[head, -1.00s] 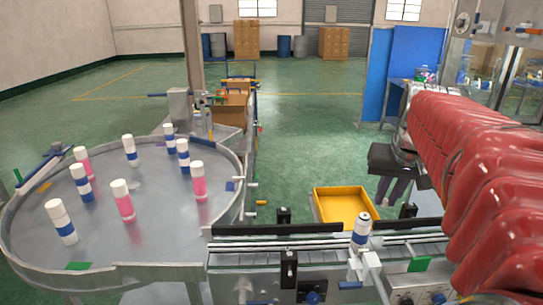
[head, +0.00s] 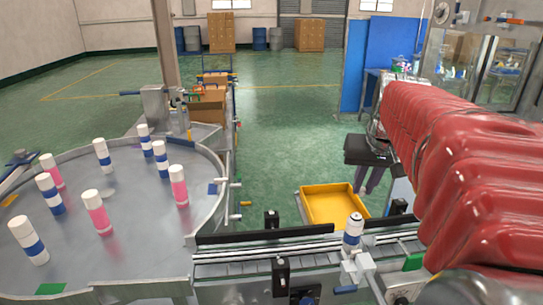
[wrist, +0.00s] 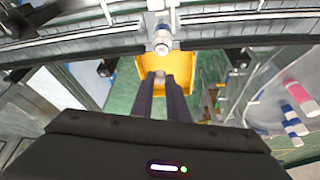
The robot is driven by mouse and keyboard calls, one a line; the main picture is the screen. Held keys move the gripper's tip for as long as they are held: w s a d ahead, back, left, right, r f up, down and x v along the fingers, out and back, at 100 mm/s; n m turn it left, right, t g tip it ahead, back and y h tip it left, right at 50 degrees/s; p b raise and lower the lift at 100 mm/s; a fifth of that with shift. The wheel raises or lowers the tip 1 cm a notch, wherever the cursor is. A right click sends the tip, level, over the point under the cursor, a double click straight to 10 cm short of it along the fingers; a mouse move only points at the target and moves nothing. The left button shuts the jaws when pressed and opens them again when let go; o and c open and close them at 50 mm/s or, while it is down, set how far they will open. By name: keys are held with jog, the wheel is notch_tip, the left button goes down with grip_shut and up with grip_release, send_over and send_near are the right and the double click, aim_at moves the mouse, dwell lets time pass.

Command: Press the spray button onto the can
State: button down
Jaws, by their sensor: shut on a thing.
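The can (head: 352,236), white with a blue band and a small metal top, stands upright on the conveyor rail at the front. It shows from above in the wrist view (wrist: 162,43). My gripper (head: 373,190) hangs beyond the rail, behind and right of the can, with dark purple fingers pointing down. In the wrist view, the fingers (wrist: 163,79) are close together around a small pale piece (wrist: 159,75), apparently the spray button. The piece is apart from the can. In the head view the piece cannot be made out.
A round metal table (head: 125,235) at left carries several white-capped cans with blue or pink bodies. A yellow tray (head: 333,205) lies behind the rail. Black guide bars (head: 265,235) and small clamps line the conveyor. Green floor beyond is open.

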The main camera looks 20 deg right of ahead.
aim_at(356, 213)
jog(key=shift+f, duration=2.85)
jog(key=shift+s+r, duration=0.1)
jog(key=c, duration=1.6)
grip_release()
jog(key=shift+c, duration=0.2)
jog(key=o, duration=0.6)
jog(key=shift+c, duration=0.2)
jog(key=shift+a, duration=0.1)
jog(key=shift+r, duration=3.5)
